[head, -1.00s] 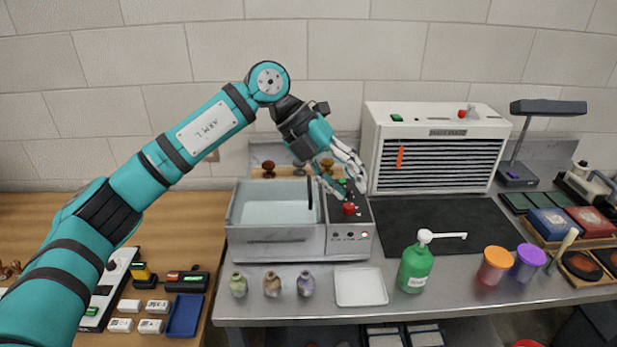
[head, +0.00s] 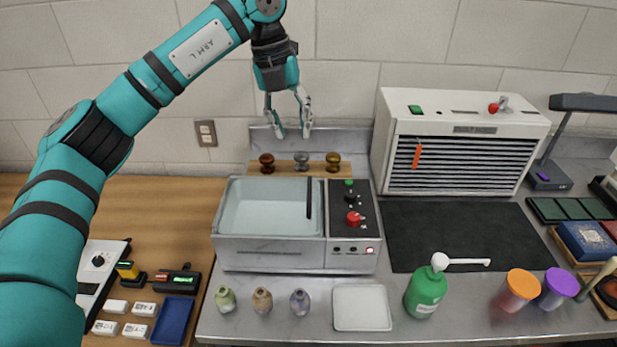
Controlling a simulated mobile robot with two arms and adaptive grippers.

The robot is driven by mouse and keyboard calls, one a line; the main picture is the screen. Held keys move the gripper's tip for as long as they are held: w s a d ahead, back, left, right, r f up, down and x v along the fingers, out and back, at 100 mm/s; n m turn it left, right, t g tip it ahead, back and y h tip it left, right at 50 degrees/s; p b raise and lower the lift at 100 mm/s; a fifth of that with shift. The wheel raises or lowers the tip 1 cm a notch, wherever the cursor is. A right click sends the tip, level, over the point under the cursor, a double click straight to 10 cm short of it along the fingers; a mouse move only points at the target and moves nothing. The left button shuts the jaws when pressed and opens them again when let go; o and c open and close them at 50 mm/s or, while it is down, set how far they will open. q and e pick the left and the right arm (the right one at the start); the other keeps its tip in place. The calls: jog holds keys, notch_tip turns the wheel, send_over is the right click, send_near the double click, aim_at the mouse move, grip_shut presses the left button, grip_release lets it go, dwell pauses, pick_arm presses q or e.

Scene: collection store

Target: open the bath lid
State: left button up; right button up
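The bath (head: 268,252) is a grey metal box on the steel bench, with a dark control panel on its right side. A pale, see-through lid (head: 262,212) seems to lie flat over its basin, though lid and basin are hard to tell apart. A dark bar-like handle (head: 309,198) stands at the right edge of the pale area, beside the panel. My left gripper (head: 292,134) is open and empty, pointing down in front of the wall, above and behind the bath and apart from it. My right gripper is out of view.
Three knobs (head: 300,164) on a wooden strip stand behind the bath. Three small vases (head: 262,300), a white tray (head: 361,308) and a green pump bottle (head: 426,290) stand in front. A white slatted cabinet (head: 459,150) and black mat (head: 450,235) are to the right.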

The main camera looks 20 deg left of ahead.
pick_arm(q)
jog(key=p, duration=0.2)
send_near(309, 189)
jog(key=f, duration=0.2)
jog(key=d+f+p, duration=0.1)
jog(key=f, duration=0.1)
jog(key=shift+w+f, duration=0.1)
jog(key=shift+f, duration=0.1)
jog(key=f, duration=0.2)
jog(key=f+p, duration=0.1)
jog(key=shift+w+d, duration=0.1)
jog(key=shift+d, duration=0.15)
jog(key=shift+f, duration=0.3)
jog(key=c, duration=0.6)
grip_shut()
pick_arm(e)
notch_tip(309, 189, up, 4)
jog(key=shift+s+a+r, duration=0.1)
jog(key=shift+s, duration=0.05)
